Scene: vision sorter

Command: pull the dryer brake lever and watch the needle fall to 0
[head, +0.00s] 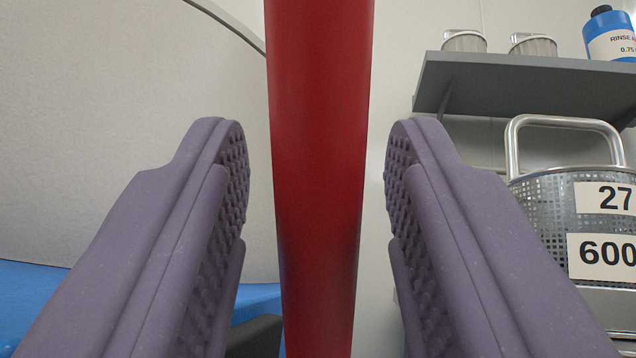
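A smooth red upright bar (319,150), which looks like the brake lever, runs from the top to the bottom of the head view. Both of its ends are out of view. My gripper (317,185) is open, with one purple padded finger on each side of the red bar. A gap shows between the bar and each finger, so neither finger touches it. No gauge or needle is in view.
A large pale curved body (120,130) fills the left, with a blue surface (30,305) below it. At right, a grey shelf (520,85) holds metal cups and a blue bottle (610,35). Below stands a perforated metal basket (545,205) labelled 27 and 600.

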